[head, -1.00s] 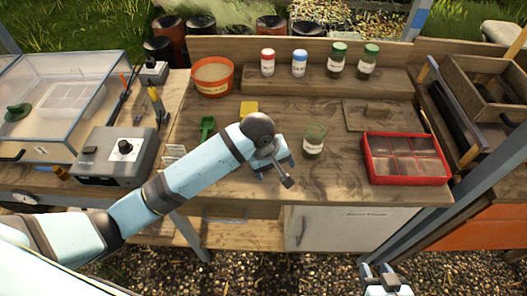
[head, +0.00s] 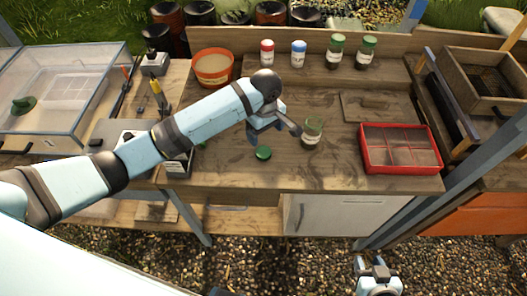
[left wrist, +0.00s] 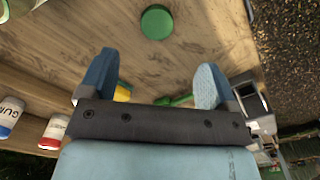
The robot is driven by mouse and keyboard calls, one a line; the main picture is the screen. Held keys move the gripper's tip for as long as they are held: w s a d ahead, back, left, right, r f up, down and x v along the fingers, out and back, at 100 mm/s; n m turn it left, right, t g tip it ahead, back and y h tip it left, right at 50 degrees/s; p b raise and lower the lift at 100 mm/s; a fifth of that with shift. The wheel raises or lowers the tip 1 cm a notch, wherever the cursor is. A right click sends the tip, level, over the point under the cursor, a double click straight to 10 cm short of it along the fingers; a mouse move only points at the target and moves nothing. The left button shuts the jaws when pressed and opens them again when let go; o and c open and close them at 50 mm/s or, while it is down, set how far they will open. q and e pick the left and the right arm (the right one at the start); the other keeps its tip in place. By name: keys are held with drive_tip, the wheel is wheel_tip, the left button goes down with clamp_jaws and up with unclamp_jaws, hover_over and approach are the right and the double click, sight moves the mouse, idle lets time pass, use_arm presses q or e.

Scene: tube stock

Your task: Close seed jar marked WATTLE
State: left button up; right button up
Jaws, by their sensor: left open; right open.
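An open glass jar (head: 312,133) with a white label stands upright on the bench; its lettering is too small to read. A round green lid (head: 263,153) lies flat on the bench, in front of the jar and to its left. The lid also shows in the left wrist view (left wrist: 157,22), beyond my fingertips. My left gripper (head: 267,134) is open and empty, above the bench between lid and jar in the head view, not touching the lid. My right gripper (head: 376,264) is open and empty, low in front of the bench.
Lidded jars stand on the rear shelf: red (head: 267,53), blue (head: 298,54) and two green (head: 335,50). An orange-rimmed tub (head: 212,68) is at back left. A red divided tray (head: 400,148) is right of the jar. The bench's front middle is clear.

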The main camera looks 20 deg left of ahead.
use_arm(q)
hover_over(264, 153)
drive_tip(key=f, duration=0.6)
drive_tip(key=shift+s+d, duration=0.25)
drive_tip(key=shift+f, duration=0.15)
drive_tip(key=f, duration=0.5)
drive_tip(key=shift+w+a+p, duration=0.2)
drive_tip(key=shift+w+p, duration=0.1)
drive_tip(key=shift+p, duration=0.05)
drive_tip(key=c, duration=1)
